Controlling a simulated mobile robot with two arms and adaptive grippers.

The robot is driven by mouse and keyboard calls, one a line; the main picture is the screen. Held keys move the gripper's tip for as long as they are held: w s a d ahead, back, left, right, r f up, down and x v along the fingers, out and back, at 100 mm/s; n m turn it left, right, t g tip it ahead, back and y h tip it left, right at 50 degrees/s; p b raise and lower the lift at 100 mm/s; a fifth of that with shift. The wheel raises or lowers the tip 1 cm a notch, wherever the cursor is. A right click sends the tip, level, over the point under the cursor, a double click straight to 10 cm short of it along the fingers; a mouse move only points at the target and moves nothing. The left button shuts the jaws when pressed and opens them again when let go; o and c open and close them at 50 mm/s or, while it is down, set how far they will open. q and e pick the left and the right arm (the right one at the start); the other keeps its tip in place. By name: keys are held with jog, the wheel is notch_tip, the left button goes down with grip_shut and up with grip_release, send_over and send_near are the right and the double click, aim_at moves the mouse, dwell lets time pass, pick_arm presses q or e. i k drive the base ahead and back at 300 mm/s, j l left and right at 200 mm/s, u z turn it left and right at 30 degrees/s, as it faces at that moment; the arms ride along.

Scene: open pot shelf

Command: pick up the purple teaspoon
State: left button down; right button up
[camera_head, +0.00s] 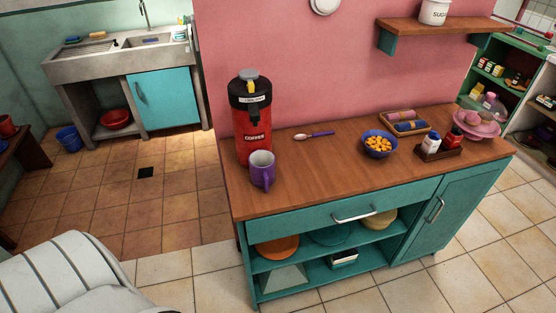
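The purple teaspoon (314,135) lies flat on the wooden top of the teal counter (310,175). Its pale bowl end points left and its purple handle points right. It lies between the red coffee dispenser on its left and the blue bowl on its right, with bare wood around it. Neither of my grippers shows in the head view. A white ribbed shape at the lower left may be part of my own body.
The red coffee dispenser (252,120) and purple mug (262,170) stand at the counter's left. The blue bowl (379,150) with orange pieces, a condiment rack (438,149) and a pink plate stack (476,126) stand right. A wooden shelf (445,25) overhangs the back right.

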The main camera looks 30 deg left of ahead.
aim_at(299, 137)
jog(key=i+l+u, duration=0.1)
jog(key=u, duration=0.35)
jog(key=i+l+u, duration=0.1)
jog(key=u, duration=0.35)
